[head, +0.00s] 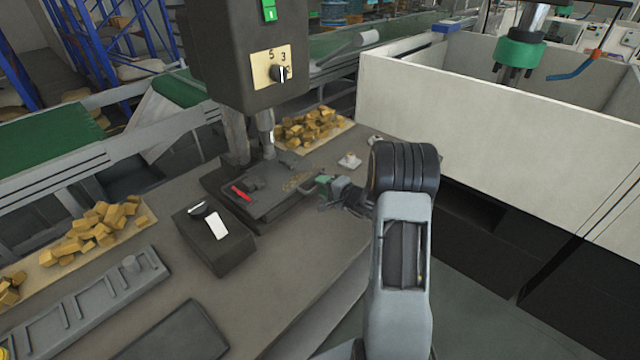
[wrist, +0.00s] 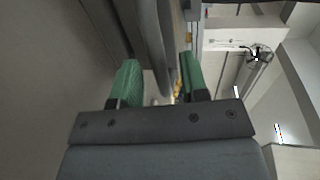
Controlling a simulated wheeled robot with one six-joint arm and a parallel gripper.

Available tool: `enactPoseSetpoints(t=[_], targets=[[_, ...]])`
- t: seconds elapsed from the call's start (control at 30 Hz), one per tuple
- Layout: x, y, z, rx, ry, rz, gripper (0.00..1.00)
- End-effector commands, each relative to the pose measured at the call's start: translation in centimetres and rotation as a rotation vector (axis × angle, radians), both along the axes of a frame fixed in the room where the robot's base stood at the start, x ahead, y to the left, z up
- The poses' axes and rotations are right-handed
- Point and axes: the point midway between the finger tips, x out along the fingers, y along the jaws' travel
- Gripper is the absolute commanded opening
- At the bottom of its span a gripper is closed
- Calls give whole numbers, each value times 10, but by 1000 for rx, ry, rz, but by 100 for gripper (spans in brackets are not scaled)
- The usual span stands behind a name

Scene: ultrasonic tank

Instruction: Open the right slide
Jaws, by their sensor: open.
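My gripper (head: 323,184) is at the right side of the machine's dark base, beside a small curved grey handle (head: 304,189). In the wrist view my gripper (wrist: 159,72) has its two green fingers apart. A grey curved bar (wrist: 152,45) lies between and beyond the fingers; I cannot tell whether they touch it. This bar may be the handle of the right slide. The slide itself is hard to make out. The dark base (head: 262,205) carries a flat plate with a red piece (head: 241,193) on it.
The machine's column and head (head: 245,50), with a dial, rise above the base. A dark box (head: 214,240) with a white switch stands front left. Trays of yellow blocks (head: 95,232) lie on the table. A large pale bin (head: 480,110) stands right of my arm.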

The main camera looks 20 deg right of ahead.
Motion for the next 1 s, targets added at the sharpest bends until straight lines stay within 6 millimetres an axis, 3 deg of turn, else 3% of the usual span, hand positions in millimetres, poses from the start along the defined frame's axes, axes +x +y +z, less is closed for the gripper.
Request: enactPoseSetpoints(t=[0.2, 0.57, 1.0], targets=[[14, 7, -3, 0, 0, 0, 41], [16, 8, -4, 0, 0, 0, 41], [16, 8, -4, 0, 0, 0, 0]])
